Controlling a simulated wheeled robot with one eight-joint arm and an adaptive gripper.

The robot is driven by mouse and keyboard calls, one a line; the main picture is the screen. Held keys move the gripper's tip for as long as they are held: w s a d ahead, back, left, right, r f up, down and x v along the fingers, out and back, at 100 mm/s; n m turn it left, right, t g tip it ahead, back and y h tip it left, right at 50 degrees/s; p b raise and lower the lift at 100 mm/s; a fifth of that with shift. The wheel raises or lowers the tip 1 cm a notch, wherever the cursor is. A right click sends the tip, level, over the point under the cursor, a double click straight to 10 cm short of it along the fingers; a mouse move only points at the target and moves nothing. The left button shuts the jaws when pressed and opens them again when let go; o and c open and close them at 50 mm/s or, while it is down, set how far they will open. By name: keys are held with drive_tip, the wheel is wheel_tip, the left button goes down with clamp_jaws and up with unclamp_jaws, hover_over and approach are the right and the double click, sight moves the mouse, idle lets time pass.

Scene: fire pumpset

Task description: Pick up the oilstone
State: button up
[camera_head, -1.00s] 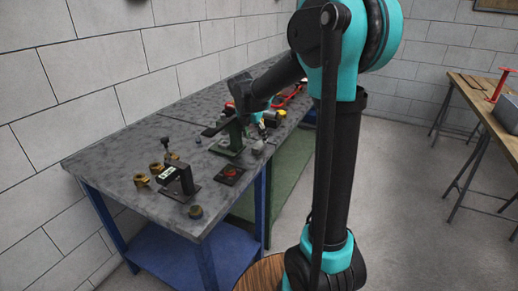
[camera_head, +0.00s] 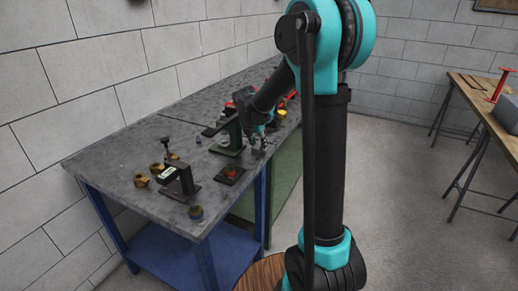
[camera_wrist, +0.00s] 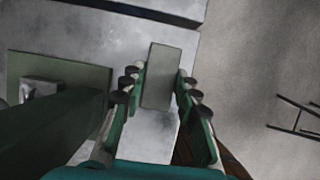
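The oilstone (camera_wrist: 168,75) looks like a grey-green rectangular block in the wrist view. It lies between and just beyond the fingertips of my gripper (camera_wrist: 161,80). The fingers are spread along its two long sides; the left finger is very close to it, and I cannot tell whether either touches. In the head view my gripper (camera_head: 264,132) points down over the right edge of the workbench (camera_head: 130,165), beside the green stand.
The green stand (camera_head: 229,135) is just left of my gripper; a large green part (camera_wrist: 50,125) fills the wrist view's left. Brass fittings (camera_head: 141,180), a black device (camera_head: 178,182) and a dark square plate (camera_head: 229,174) stand nearer. The bench edge drops to floor at right.

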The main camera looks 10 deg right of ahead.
sight(258, 145)
clamp_jaws()
wheel_tip(258, 145, up, 20)
idle(0.7)
